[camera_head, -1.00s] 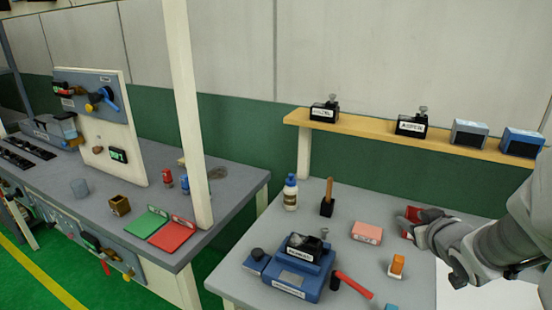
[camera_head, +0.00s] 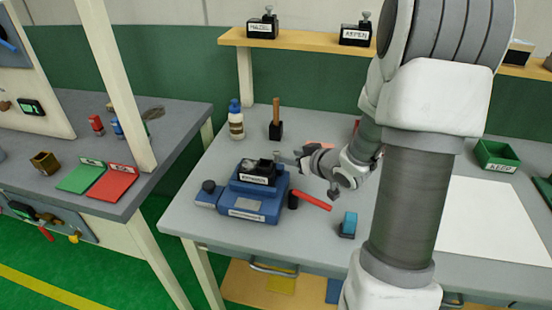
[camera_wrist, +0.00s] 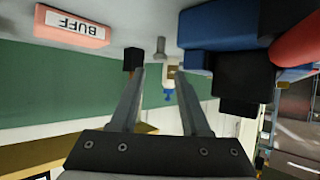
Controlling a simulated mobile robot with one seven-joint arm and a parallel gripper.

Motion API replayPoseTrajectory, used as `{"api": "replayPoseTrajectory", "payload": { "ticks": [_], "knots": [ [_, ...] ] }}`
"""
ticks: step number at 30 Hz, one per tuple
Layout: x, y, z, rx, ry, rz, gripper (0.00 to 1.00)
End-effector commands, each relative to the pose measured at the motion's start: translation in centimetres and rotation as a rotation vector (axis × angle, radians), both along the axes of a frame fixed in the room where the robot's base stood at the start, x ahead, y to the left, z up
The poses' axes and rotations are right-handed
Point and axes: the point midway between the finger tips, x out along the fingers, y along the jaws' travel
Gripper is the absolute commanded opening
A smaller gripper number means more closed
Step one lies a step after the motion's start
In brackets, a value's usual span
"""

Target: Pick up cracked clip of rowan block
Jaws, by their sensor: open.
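A black block with a white label (camera_head: 257,179) sits on top of the blue fixture (camera_head: 240,203) on the middle table. The label is too small to read surely, so I cannot tell that it is the rowan block. No cracked clip can be made out. My gripper (camera_head: 283,158) is just right of and behind the block, above the table. In the wrist view my gripper (camera_wrist: 161,75) is open, with nothing held between its fingers. The blue fixture (camera_wrist: 212,28) and a black part (camera_wrist: 243,82) are close beside the right finger there.
A bottle (camera_head: 236,120) and a black holder with a wooden stick (camera_head: 276,130) stand behind. A pink BUFF block (camera_wrist: 72,27) is near. A teal-topped block (camera_head: 348,225) stands in front. A green KEEP tray (camera_head: 497,157) is right.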

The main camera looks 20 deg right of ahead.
Motion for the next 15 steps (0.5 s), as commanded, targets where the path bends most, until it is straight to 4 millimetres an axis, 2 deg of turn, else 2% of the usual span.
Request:
{"api": "replayPoseTrajectory", "payload": {
  "ticks": [3,10,15],
  "knots": [
    [1.4,0.3,-0.8,0.000,0.000,0.001,0.46],
    [2.8,0.6,-1.6,0.000,0.000,0.002,0.46],
    [5.2,1.1,-3.0,0.000,0.000,0.002,0.46]
  ]
}}
